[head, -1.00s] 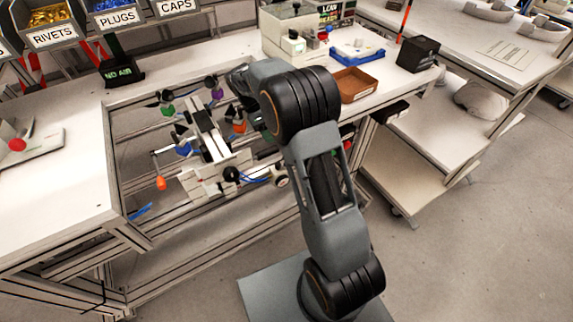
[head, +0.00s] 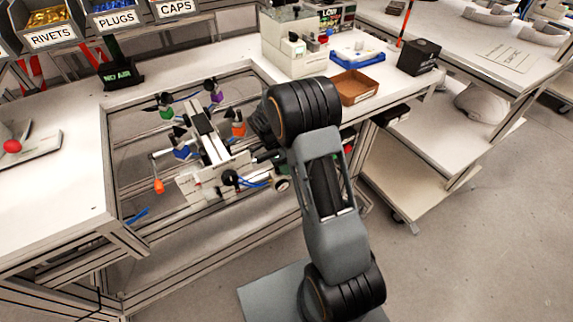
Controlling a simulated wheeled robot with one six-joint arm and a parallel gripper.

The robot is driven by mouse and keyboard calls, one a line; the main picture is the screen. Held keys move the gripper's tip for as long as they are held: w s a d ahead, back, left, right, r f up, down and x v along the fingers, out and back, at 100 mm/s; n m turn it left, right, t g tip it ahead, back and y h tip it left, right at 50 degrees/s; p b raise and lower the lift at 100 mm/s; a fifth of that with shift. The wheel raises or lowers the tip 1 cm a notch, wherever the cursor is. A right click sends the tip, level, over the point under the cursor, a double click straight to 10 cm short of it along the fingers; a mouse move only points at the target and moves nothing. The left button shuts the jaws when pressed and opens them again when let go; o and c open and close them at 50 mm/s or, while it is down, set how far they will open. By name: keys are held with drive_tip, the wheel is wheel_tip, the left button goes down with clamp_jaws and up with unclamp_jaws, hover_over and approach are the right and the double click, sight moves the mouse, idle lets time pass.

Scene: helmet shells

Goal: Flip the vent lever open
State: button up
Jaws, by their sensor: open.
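The white fixture (head: 208,140) sits in the opening of the bench frame, with green (head: 166,114), purple (head: 216,97), blue (head: 182,152) and orange (head: 238,129) parts around it. An orange-tipped handle (head: 158,186) hangs at its left front. A black round knob (head: 230,177) with blue tubing is at its front right. I cannot tell which part is the vent lever. My gripper (head: 268,158) shows only as a small dark part at the fixture's right side, apparently open; my arm hides most of it. I cannot tell whether it touches anything.
A brown tray (head: 357,87), a blue-and-white tray (head: 357,52) and a black box (head: 418,57) stand on the bench at back right. Bins (head: 52,30) line the back left. My arm stands over the right side of the bench opening.

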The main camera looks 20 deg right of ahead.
drive_tip(key=shift+c, duration=0.2)
clamp_jaws()
drive_tip(key=shift+w+f+n+b, duration=0.2)
drive_tip(key=shift+n+b, duration=0.45)
drive_tip(key=shift+n, duration=0.15)
drive_tip(key=shift+w+r+n+t+h+b, duration=0.15)
drive_tip(key=shift+n+t+h+b, duration=0.15)
drive_tip(key=shift+n, duration=0.3)
drive_tip(key=shift+w+r+n+t+h+b, duration=0.1)
drive_tip(key=shift+w+n+t+h+b, duration=0.1)
drive_tip(key=shift+n+t, duration=0.3)
drive_tip(key=shift+o, duration=0.2)
unclamp_jaws()
